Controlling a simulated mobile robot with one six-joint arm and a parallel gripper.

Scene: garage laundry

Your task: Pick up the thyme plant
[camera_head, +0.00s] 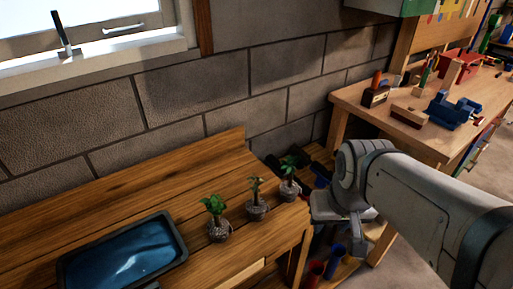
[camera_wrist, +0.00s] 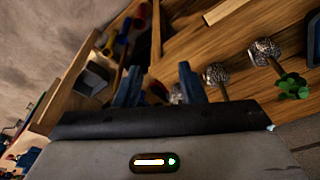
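Three small plants stand in a row near the right end of the wooden bench: a leafy one (camera_head: 214,215) at left, a thin brownish-green one (camera_head: 256,198) in the middle and a green one (camera_head: 289,181) at right. I cannot tell which is the thyme. The wrist view, tilted, shows a leafy plant (camera_wrist: 293,88) with its pot (camera_wrist: 264,51), a second pot (camera_wrist: 215,74), and a third pot partly hidden by a finger. My gripper (camera_wrist: 159,86) is open, its two blue fingers apart with nothing held. It is right of the plants in the head view.
A blue tray (camera_head: 125,255) lies on the bench (camera_head: 90,215), left of the plants. A block wall (camera_head: 190,120) rises behind. A workbench (camera_head: 355,105) with tools and a blue vise (camera_head: 452,110) stands at right. Tools fill the low space between the benches.

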